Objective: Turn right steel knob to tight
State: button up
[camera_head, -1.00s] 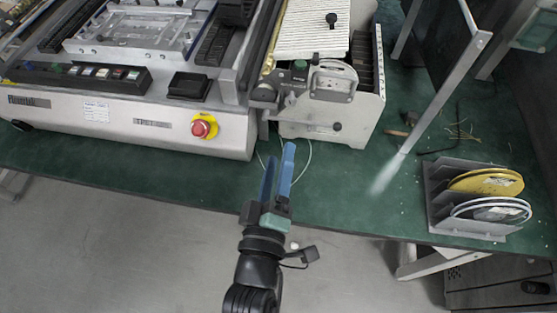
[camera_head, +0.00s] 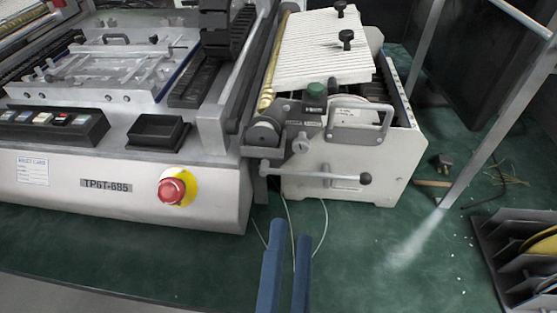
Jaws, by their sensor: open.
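A small steel knob (camera_head: 301,143) shows on the front of the white feeder unit (camera_head: 320,187), at the right of the large machine. A round steel roller or knob (camera_head: 263,136) lies to its left. I cannot tell for sure which one the task names, or how tight either is. My gripper (camera_head: 289,232) shows as two blue fingers at the bottom centre, pointing up toward the feeder.
A lever with a black ball end (camera_head: 365,178) sticks out at the feeder's front, below a grey handle (camera_head: 357,126). A red emergency button (camera_head: 172,190) is at left. A rack (camera_head: 512,283) and a metal frame post (camera_head: 490,140) stand at right. Green table between is mostly clear.

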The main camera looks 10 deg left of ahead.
aim_at(302, 150)
jog(key=p+x, duration=0.4)
jog(key=x, duration=0.1)
jog(key=p+x, duration=0.3)
jog(key=x, duration=0.3)
jog(key=shift+w+r+p, duration=0.2)
jog(key=shift+r+p, duration=0.1)
jog(key=shift+p, duration=0.1)
jog(key=shift+w, duration=0.65)
grip_shut()
